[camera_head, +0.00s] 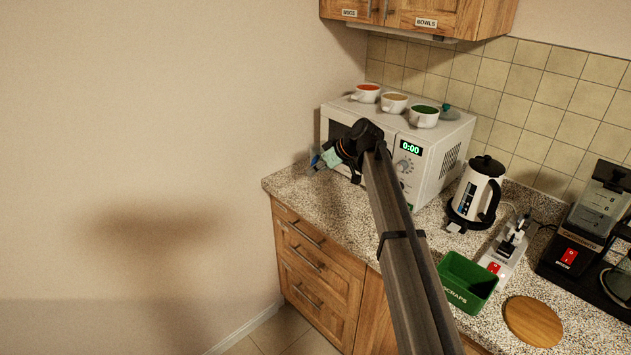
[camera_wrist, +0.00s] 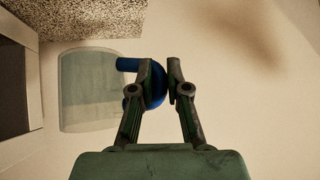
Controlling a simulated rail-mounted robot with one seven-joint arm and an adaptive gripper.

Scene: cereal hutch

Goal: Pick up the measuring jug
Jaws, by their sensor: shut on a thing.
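The measuring jug (camera_wrist: 88,95) is a clear vessel with a blue handle (camera_wrist: 129,64). In the wrist view it is left of my gripper (camera_wrist: 161,66), whose fingers are shut on the blue handle, one finger on each side of it. In the head view the jug (camera_head: 327,158) shows small and pale at the left end of the counter, in front of the microwave. My gripper (camera_head: 334,156) is there too, partly hidden by my arm. I cannot tell whether the jug's base touches the counter.
The microwave (camera_head: 440,165) stands close behind, with several bowls on top. The speckled counter (camera_head: 300,190) ends at the plain wall to the left. A white kettle (camera_head: 477,188), a green scraps bin (camera_head: 467,281), a round board (camera_head: 533,321) and a coffee maker (camera_head: 590,225) are to the right.

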